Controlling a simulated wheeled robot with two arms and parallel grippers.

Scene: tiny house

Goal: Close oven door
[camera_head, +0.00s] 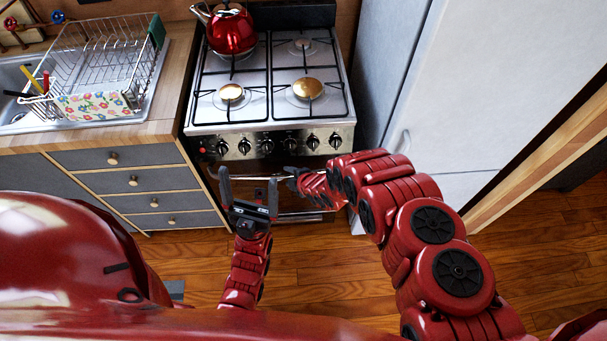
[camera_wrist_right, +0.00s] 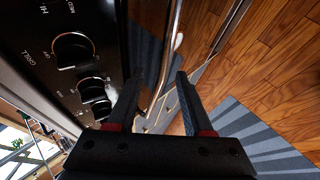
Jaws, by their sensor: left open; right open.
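The stove (camera_head: 270,130) stands against the back wall, with the oven front below its row of knobs. The oven door (camera_head: 290,205) is largely hidden behind my grippers; how far it stands open is hard to tell. A metal bar that looks like its handle (camera_head: 245,178) crosses below the knobs. It also shows in the right wrist view (camera_wrist_right: 172,60), running between the fingers. My left gripper (camera_head: 248,187) is open in front of the oven, fingers toward it. My right gripper (camera_head: 292,176) is close to the oven front, open around the bar (camera_wrist_right: 160,82); contact cannot be told.
A red kettle (camera_head: 231,30) stands on the back left burner. Grey drawers (camera_head: 135,182) and a sink with a dish rack (camera_head: 105,60) are at left. A tall pale fridge (camera_head: 465,85) is at right. Wooden floor (camera_head: 330,265) lies in front.

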